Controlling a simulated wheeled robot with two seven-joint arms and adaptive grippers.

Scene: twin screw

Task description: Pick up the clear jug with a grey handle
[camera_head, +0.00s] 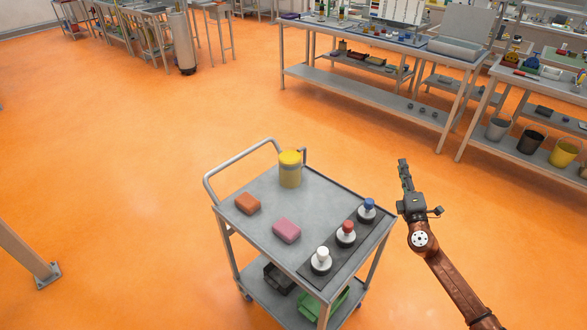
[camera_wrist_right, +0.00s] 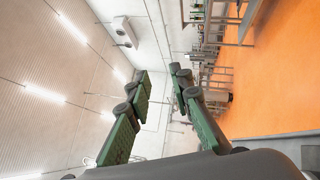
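I cannot make out a clear jug with a grey handle for certain. A yellow-lidded container (camera_head: 290,172) with a pale yellowish body stands upright at the back of the grey cart (camera_head: 262,200) in the head view. No handle of its own can be told there. My right gripper (camera_head: 403,168) points up in the air to the right of the cart, apart from everything. In the right wrist view its two green fingers (camera_wrist_right: 160,78) stand apart with nothing between them. My left gripper is not in view.
On the cart lie an orange block (camera_head: 248,203) and a pink block (camera_head: 286,230). A long workbench (camera_head: 375,52) stands behind. The orange floor around the cart is clear.

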